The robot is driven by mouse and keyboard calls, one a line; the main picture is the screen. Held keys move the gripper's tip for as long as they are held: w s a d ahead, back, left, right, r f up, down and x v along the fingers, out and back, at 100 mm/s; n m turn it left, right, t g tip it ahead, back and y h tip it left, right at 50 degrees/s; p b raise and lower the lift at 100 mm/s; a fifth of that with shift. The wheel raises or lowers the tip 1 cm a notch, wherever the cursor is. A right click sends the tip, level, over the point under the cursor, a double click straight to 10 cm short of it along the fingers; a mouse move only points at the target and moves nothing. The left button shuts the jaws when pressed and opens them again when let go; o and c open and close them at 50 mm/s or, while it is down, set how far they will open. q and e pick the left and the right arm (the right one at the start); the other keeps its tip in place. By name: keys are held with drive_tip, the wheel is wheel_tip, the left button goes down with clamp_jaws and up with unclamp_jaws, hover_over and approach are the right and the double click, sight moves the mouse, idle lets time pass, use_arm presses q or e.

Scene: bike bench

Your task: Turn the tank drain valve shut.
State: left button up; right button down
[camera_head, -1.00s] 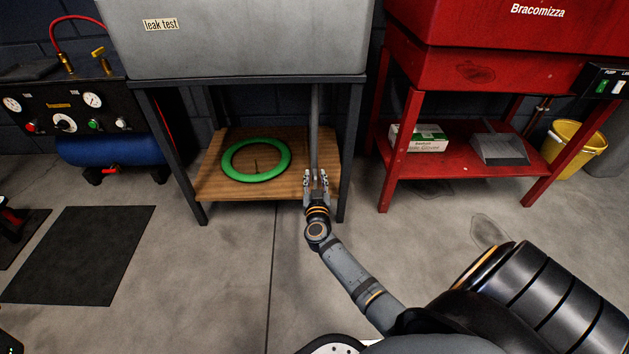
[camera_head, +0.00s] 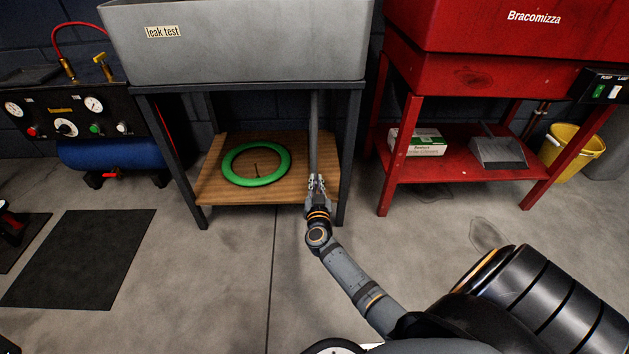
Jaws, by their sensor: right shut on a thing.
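The grey tank (camera_head: 240,58) with the "leak test" label stands on a dark frame. A grey drain pipe (camera_head: 314,130) runs down from under it, in front of the right part of the wooden shelf. My right gripper (camera_head: 317,184) is at the lower end of this pipe, shut on the drain valve there. The fingers hide the valve, so its handle angle cannot be made out. My left gripper is not in view.
A green tyre (camera_head: 284,165) lies on the wooden shelf (camera_head: 215,190), left of the pipe. The tank stand's front right leg (camera_head: 347,160) is close to the right of my gripper. A red stand (camera_head: 388,150) is further right.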

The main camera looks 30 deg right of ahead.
drive_tip(key=shift+s+d+f+m+p, duration=0.25)
drive_tip(key=shift+f+m, duration=0.2)
drive_tip(key=shift+m, duration=2.25)
drive_tip(key=shift+s+d+f+m+p, duration=0.2)
drive_tip(key=shift+d+f+m, duration=0.2)
drive_tip(key=shift+m, duration=2.3)
drive_tip(key=shift+s+d+f+m+p, duration=0.15)
drive_tip(key=shift+d+f+m+p, duration=0.25)
drive_tip(key=shift+m, duration=2.3)
drive_tip(key=shift+a, duration=0.1)
drive_tip(key=c, duration=1.4)
unclamp_jaws()
drive_tip(key=shift+w+a, duration=0.1)
drive_tip(key=shift+w, duration=0.05)
drive_tip(key=shift+c, duration=0.2)
drive_tip(key=shift+o, duration=0.2)
